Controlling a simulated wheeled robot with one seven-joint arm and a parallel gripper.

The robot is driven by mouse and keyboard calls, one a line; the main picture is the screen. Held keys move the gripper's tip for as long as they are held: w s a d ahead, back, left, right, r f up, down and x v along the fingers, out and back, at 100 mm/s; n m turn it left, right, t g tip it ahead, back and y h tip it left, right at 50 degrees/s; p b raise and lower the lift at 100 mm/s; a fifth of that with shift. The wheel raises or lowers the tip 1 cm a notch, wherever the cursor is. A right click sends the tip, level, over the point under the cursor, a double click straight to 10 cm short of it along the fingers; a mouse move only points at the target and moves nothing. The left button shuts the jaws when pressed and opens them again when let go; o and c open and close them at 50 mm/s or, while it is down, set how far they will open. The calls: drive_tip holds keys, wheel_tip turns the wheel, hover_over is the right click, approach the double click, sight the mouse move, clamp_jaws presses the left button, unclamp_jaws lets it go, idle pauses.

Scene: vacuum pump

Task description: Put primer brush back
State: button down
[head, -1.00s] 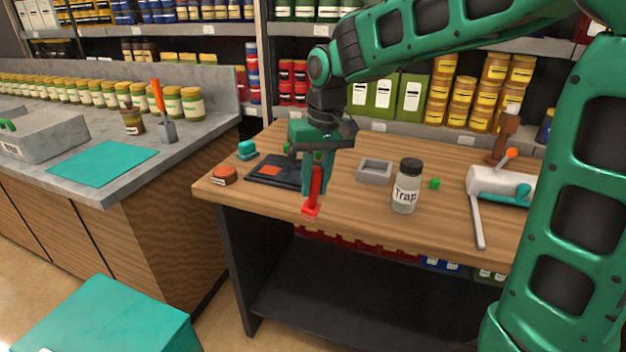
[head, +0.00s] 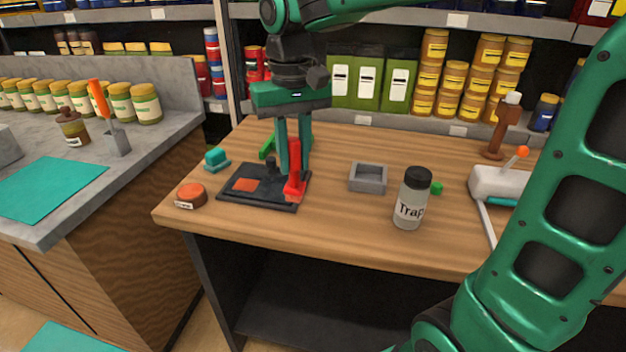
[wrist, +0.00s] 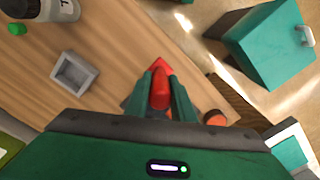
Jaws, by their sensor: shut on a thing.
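My gripper (head: 292,168) is shut on a long red tool (head: 294,165) with a wider flat lower end. I cannot tell for sure that this is the primer brush. The tool is upright, its low end over or on the right part of a black plate (head: 230,196); contact is unclear. In the wrist view the red tool (wrist: 160,88) shows between the two green fingers. On the counter at left, an amber jar with a brown top (head: 72,128) stands beside a grey holder (head: 118,143) with an orange-handled tool (head: 98,100) in it.
An orange-red round tin (head: 190,194) and teal block (head: 216,158) lie left of the plate. The bench front is mostly clear.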

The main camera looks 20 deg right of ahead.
drive_tip(key=w+d+f, duration=0.1)
drive_tip(key=d+f, duration=0.4)
drive_tip(key=f, duration=0.2)
drive_tip(key=shift+w+d+f, duration=0.2)
drive_tip(key=shift+w, duration=0.15)
drive_tip(key=c, duration=1.5)
unclamp_jaws()
drive_tip(key=shift+f, duration=0.1)
wheel_tip(320, 180, up, 12)
drive_tip(key=shift+r, duration=0.15)
